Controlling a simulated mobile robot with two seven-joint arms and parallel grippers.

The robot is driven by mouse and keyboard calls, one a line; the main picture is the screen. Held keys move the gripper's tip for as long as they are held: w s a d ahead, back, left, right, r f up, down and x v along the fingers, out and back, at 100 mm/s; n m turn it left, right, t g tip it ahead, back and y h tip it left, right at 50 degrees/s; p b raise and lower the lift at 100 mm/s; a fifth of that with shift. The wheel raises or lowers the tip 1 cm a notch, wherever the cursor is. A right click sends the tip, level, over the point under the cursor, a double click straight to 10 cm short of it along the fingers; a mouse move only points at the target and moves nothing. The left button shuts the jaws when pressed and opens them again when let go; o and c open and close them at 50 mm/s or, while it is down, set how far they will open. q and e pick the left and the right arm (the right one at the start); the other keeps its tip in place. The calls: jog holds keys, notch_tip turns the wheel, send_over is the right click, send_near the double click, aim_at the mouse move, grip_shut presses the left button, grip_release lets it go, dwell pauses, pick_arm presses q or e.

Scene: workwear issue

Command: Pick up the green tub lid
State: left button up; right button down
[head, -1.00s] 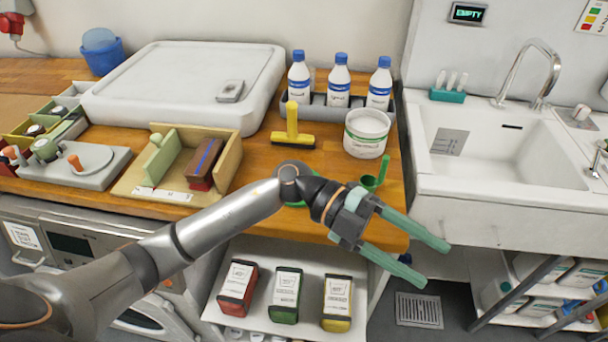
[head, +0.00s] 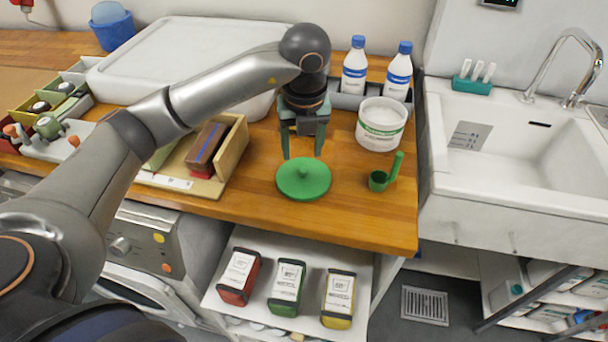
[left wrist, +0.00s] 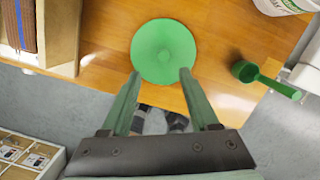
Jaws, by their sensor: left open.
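The green tub lid (head: 304,179) lies flat on the wooden worktop, a round disc with a small knob in its middle. It also shows in the left wrist view (left wrist: 158,48), just beyond my fingertips. My left gripper (head: 303,155) is open and points down above the lid's far side. In the left wrist view its two green fingers (left wrist: 160,74) are apart, with nothing between them. The white tub (head: 381,125) stands open behind and right of the lid. My right gripper is not in view.
A green scoop (head: 382,176) stands right of the lid. A wooden holder (head: 229,150) with a brown block is at the left. Two bottles (head: 398,72) stand behind the tub. The worktop's front edge is close to the lid; the sink (head: 520,130) is at the right.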

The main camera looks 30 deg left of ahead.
aim_at(304, 169)
pick_arm(q)
jog(key=shift+w+a+f+p, duration=0.1)
jog(key=shift+w+f+p, duration=0.15)
jog(key=shift+f, duration=0.9)
jog(key=shift+w+a+f+p, duration=0.1)
jog(key=shift+w+f, duration=0.15)
jog(key=shift+f, duration=0.95)
jog(key=shift+w+a+f+p, duration=0.1)
jog(key=shift+w+f+p, duration=0.15)
jog(key=shift+f, duration=0.9)
jog(key=shift+c, duration=0.3)
grip_shut()
